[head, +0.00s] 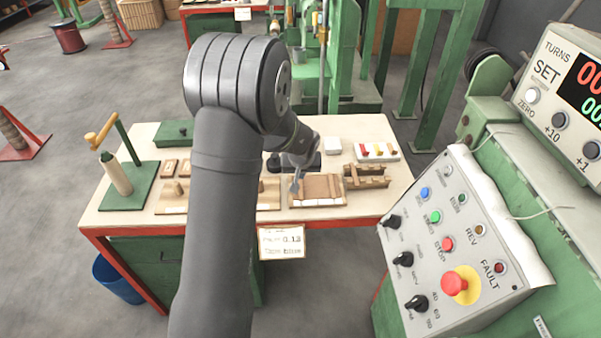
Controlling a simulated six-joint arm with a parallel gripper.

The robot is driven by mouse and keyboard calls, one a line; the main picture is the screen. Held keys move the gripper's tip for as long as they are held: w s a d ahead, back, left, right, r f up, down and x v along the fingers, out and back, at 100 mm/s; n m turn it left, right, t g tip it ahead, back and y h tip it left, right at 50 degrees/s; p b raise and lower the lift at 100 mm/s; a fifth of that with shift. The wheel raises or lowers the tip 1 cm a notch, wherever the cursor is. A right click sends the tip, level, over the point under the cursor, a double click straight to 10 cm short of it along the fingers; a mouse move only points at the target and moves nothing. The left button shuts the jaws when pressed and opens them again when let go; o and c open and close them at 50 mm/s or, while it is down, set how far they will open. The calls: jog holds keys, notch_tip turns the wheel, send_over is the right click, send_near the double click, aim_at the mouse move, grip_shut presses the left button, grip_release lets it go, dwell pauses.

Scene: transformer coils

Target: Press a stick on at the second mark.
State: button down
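My gripper (295,186) points down at the left end of a brown wooden piece (322,187) on a tan board, on the red-edged workbench. It is too small in the picture to tell whether the fingers are open, or whether they hold a stick. I also cannot tell whether they touch the piece. Pale strips lie along the front edge of this board. No separate marks can be made out. A notched wooden rack (367,176) stands just right of the board; any sticks in it are too small to make out.
My arm hides part of another tan board (268,196). A white tray (392,156) with coloured pieces lies at the back right. A green-based winder (130,190) stands at the left. A control panel (460,240) fills the right foreground. A paper tag (282,243) hangs at the front edge.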

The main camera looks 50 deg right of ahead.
jog(key=shift+f, duration=1.45)
dwell(1.1)
jog(key=shift+r, duration=0.15)
jog(key=shift+r, duration=2.9)
notch_tip(320, 180, down, 6)
jog(key=shift+r, duration=0.1)
